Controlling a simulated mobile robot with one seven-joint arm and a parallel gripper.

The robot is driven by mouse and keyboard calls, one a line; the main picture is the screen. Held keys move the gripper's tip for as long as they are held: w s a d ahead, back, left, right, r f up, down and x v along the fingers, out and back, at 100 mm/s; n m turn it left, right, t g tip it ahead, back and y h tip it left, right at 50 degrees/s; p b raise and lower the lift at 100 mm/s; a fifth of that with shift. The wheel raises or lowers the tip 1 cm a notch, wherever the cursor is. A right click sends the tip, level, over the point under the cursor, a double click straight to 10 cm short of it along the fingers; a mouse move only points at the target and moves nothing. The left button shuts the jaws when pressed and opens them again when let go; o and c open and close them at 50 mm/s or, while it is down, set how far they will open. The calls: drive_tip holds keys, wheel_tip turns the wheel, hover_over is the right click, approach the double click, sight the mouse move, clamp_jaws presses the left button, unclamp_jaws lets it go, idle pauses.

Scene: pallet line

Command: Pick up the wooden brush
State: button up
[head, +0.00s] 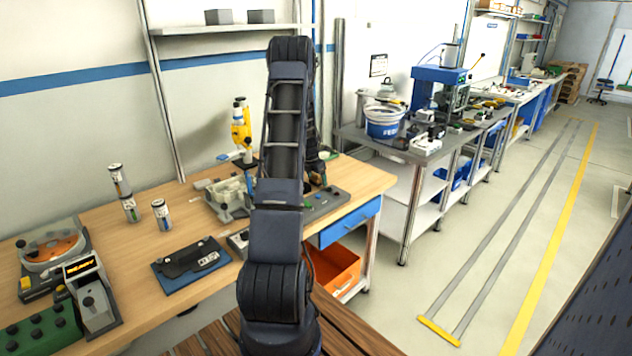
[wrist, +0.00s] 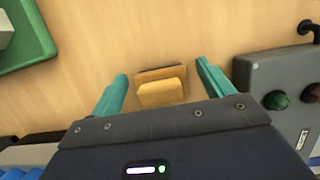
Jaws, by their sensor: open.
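The wooden brush (wrist: 162,93) shows in the wrist view as a small tan block with a darker brown edge on the far side. It lies on the wooden bench top. My gripper (wrist: 162,72) is open, with its two teal fingers on either side of the brush and visible gaps between. I cannot tell how far the fingertips are above the bench. In the head view my own arm hides the brush and most of the gripper.
In the wrist view a grey box with dark knobs (wrist: 272,75) stands close right of the gripper, and a green tray (wrist: 25,42) lies upper left.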

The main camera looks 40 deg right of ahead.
drive_tip(key=shift+c, duration=0.4)
drive_tip(key=c, duration=1)
drive_tip(key=shift+r, duration=0.1)
